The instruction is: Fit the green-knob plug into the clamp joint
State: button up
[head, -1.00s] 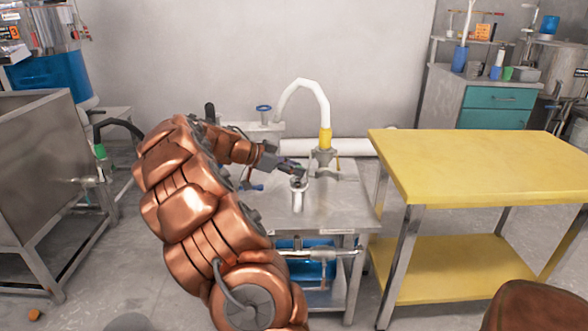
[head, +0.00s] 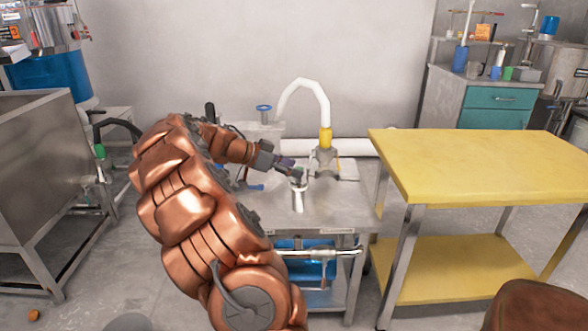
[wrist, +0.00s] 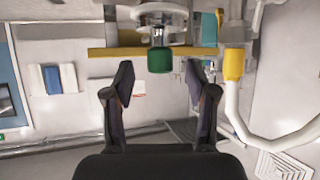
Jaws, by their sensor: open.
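The green knob (wrist: 159,60) shows in the wrist view on the end of a metal stem, just under a round white fitting (wrist: 160,17). My gripper (wrist: 158,76) is open, with its two dark fingers spread to either side of the knob. The knob lies between or just beyond the fingertips; no contact shows. In the head view my gripper (head: 298,174) is at the top of an upright metal pipe fitting (head: 298,197) on the steel table (head: 335,208). The knob is hidden there by the gripper. I cannot tell which fitting is the clamp joint.
A white hose with a yellow collar (head: 325,138) rises behind my gripper and shows at the right in the wrist view (wrist: 233,65). A yellow table (head: 470,165) stands to the right. A steel tank (head: 40,150) stands at left. Floor between them is partly clear.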

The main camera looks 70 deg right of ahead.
jog(key=v, duration=1.1)
dwell(0.3)
jog(key=s+a+r+n+t+y+p, duration=0.1)
jog(key=s+a+r+n+t+p, duration=0.1)
jog(key=a+r+n+p, duration=0.6)
jog(key=s+a+r+n+t+y+p, duration=0.15)
jog(key=a+r+p, duration=0.25)
jog(key=a+p, duration=0.55)
jog(key=s+a+r+n+t+y+p, duration=0.1)
jog(key=s+a+n+y+p, duration=0.1)
jog(key=a+n, duration=0.4)
jog(key=s+a+r+n+t+y+p, duration=0.1)
jog(key=s+a+n+p, duration=0.4)
jog(key=a, duration=0.9)
jog(key=s+a+r+n+t+y+p, duration=0.1)
jog(key=s+a+r+n+y+p, duration=0.2)
jog(key=a, duration=0.7)
jog(key=s+n+p, duration=0.1)
jog(key=n+p, duration=0.1)
jog(key=n, duration=0.1)
jog(key=shift+s+a+n+t, duration=0.25)
jog(key=shift+a+n+t, duration=0.1)
jog(key=shift+a, duration=0.05)
